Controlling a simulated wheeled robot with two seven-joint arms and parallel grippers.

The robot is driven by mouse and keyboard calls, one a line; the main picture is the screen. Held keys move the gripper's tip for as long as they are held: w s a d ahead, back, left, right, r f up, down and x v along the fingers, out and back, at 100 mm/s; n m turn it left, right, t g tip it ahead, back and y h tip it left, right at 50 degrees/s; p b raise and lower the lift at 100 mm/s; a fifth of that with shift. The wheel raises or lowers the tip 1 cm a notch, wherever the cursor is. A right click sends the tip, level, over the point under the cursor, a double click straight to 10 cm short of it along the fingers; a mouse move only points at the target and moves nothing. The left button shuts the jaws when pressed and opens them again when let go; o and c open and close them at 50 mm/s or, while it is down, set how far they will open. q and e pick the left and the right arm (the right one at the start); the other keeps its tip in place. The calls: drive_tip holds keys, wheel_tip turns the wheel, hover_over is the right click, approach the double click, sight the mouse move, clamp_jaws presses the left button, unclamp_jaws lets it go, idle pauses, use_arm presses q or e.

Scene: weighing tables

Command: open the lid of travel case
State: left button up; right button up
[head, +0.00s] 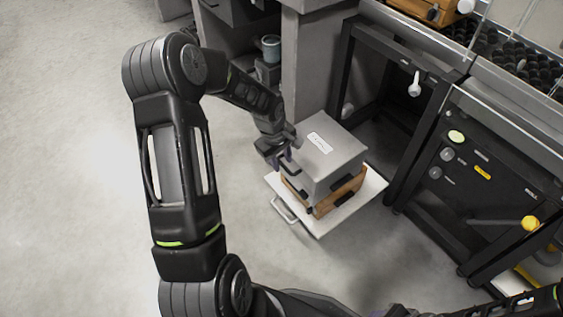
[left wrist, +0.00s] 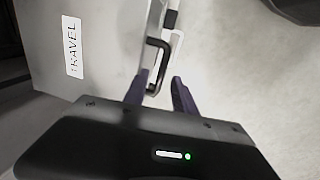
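The travel case (head: 330,165) is a grey box with a white label on its top, and its lid looks closed. It sits on a wooden case. In the left wrist view the pale case (left wrist: 95,45) shows its label reading TRAVEL, and a black loop handle (left wrist: 158,62) stands out from its edge. My left gripper (head: 284,158) is at the left side of the case. Its purple fingers (left wrist: 159,82) are apart, with the near end of the handle between them. My right arm shows at the lower right; its gripper is only barely visible at the bottom edge.
The wooden case (head: 340,197) rests on a white board (head: 275,183) with a metal handle, low near the floor. Black-framed tables (head: 440,165) stand close on the right, and a grey cabinet (head: 305,60) stands behind. The floor at left is clear.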

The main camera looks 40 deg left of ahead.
use_arm(q)
drive_tip(key=shift+f, duration=0.1)
drive_tip(key=shift+c, duration=0.5)
clamp_jaws()
idle(0.9)
